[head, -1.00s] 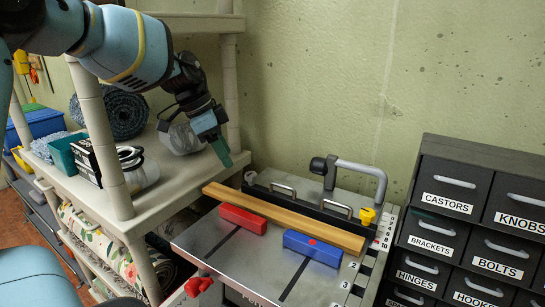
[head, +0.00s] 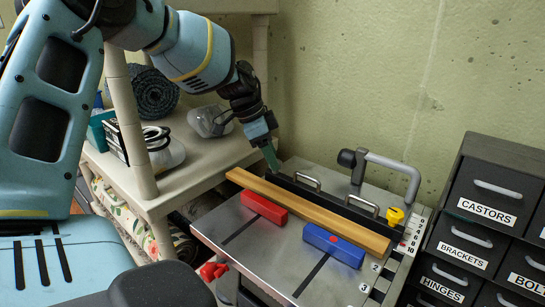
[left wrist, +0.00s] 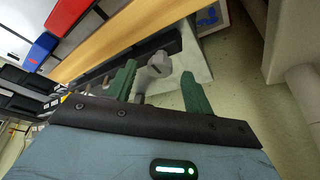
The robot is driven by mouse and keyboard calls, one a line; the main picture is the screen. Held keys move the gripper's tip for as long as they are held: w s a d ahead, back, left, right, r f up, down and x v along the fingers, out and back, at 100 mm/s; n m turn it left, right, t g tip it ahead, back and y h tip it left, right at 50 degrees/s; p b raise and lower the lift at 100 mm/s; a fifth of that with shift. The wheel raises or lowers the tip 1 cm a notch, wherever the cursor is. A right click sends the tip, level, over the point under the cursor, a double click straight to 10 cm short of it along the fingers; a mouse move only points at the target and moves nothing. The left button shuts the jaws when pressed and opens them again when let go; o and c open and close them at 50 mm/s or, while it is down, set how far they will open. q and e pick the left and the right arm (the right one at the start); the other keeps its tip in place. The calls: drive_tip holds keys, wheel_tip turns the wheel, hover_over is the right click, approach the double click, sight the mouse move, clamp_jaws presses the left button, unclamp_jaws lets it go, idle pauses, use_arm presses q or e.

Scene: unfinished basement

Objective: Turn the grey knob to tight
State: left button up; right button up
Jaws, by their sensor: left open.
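The grey knob (left wrist: 158,62) shows in the left wrist view just beyond and between the green fingertips of my left gripper (left wrist: 158,72). The fingers are open and stand to either side of it with no clear contact. In the head view my left gripper (head: 271,158) points down at the left end of the black fence (head: 330,203), and it hides the knob there. I cannot read any mark for tight. My right gripper is not in view.
A wooden strip (head: 310,215) lies along the fence on the metal table (head: 235,225). A red block (head: 264,208) and a blue block (head: 333,245) sit in front. A yellow knob (head: 395,215) is at the fence's right end. Shelving (head: 185,180) stands left, labelled drawers (head: 482,212) right.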

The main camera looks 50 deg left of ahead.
use_arm(q)
drive_tip(key=shift+w+d+f, duration=0.15)
drive_tip(key=shift+w+f, duration=0.05)
drive_tip(key=shift+f, duration=0.4)
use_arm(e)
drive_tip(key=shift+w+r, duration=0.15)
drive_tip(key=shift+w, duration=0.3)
